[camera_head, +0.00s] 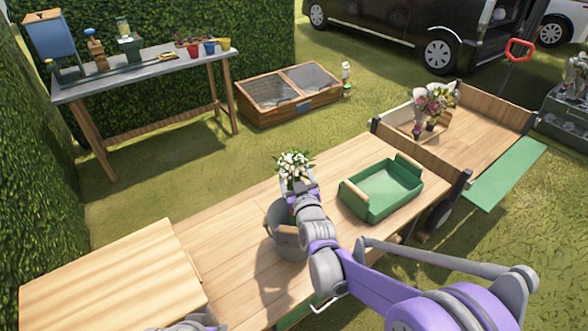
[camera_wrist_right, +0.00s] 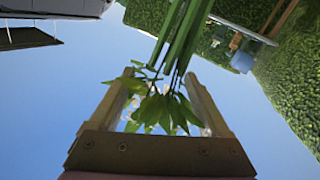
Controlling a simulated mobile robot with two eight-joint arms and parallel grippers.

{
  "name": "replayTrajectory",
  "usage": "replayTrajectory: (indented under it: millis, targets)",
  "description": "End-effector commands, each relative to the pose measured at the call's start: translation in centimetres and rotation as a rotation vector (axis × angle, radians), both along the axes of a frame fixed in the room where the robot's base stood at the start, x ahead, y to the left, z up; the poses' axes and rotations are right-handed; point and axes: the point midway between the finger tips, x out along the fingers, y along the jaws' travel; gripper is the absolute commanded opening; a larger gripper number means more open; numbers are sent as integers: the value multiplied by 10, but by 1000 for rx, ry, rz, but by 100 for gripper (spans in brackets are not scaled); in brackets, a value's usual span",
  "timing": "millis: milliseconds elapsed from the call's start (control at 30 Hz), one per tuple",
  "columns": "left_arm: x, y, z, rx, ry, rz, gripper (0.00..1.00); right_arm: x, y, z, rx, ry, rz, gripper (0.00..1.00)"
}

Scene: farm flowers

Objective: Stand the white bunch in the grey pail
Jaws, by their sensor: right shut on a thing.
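The white bunch (camera_head: 293,164), white blooms with green leaves, stands upright above the grey pail (camera_head: 285,238) in the head view. My right gripper (camera_head: 298,181) is shut on it just below the blooms. In the right wrist view, green stems (camera_wrist_right: 180,38) and leaves run between the two fingers of the gripper (camera_wrist_right: 161,82). The grey pail stands on the wooden cart bed, partly hidden by my right arm. Whether the stem ends are inside its rim is hidden. My left gripper is out of view.
A green tray (camera_head: 382,190) with wooden handles sits right of the pail. A crate (camera_head: 402,121) with pink and white flowers stands farther back right. A pale wooden board (camera_head: 115,280) lies front left. The bed left of the pail is clear.

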Motion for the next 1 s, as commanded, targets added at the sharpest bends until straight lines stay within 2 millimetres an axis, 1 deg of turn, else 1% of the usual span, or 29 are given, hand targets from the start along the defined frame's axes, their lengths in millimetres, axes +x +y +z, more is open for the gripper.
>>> replayTrajectory:
  millis: [33,400,600,967,1000]
  targets:
    - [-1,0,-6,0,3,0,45,0,0,-7,0,0,0,0]
    - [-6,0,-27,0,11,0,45,0,0,-34,0,0,0,0]
    - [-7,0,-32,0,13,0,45,0,0,-41,0,0,0,0]
    - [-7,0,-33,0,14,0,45,0,0,-42,0,-1,0,0]
    - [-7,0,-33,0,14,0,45,0,0,-42,0,-1,0,82]
